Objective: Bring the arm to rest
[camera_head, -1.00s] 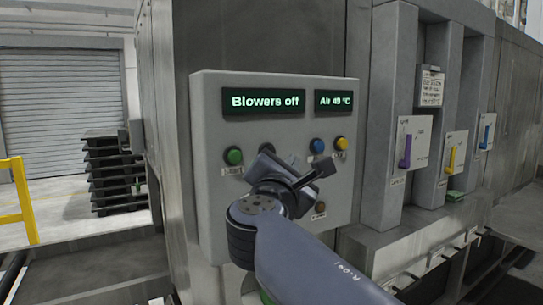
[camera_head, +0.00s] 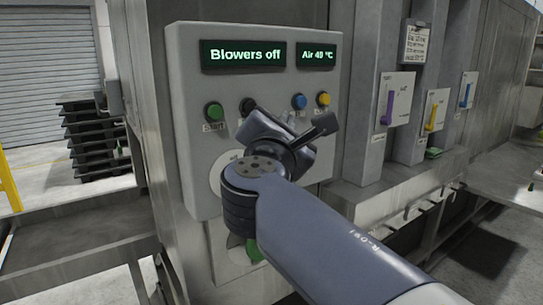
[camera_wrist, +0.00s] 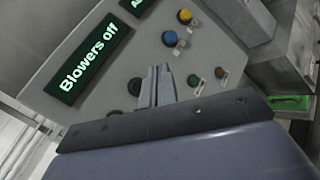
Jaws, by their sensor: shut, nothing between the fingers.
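My arm reaches up from the lower right in the head view, with my gripper (camera_wrist: 158,85) in front of the grey control panel (camera_head: 190,150). In the wrist view the fingers are together with nothing between them. The panel's display reads "Blowers off" (camera_head: 244,55), and a second one reads "Air 49 °C" (camera_head: 317,56). A green button (camera_head: 214,112), a black button (camera_head: 248,106), a blue button (camera_head: 299,101) and a yellow button (camera_head: 323,99) sit below the displays. My wrist hides the lower middle of the panel. Whether the fingers touch the panel cannot be told.
To the right, levers with purple (camera_head: 387,107), yellow (camera_head: 432,117) and blue (camera_head: 467,94) handles stand on the machine. At the left are stacked black pallets (camera_head: 95,140), a roller shutter (camera_head: 45,70) and a yellow rail (camera_head: 9,182).

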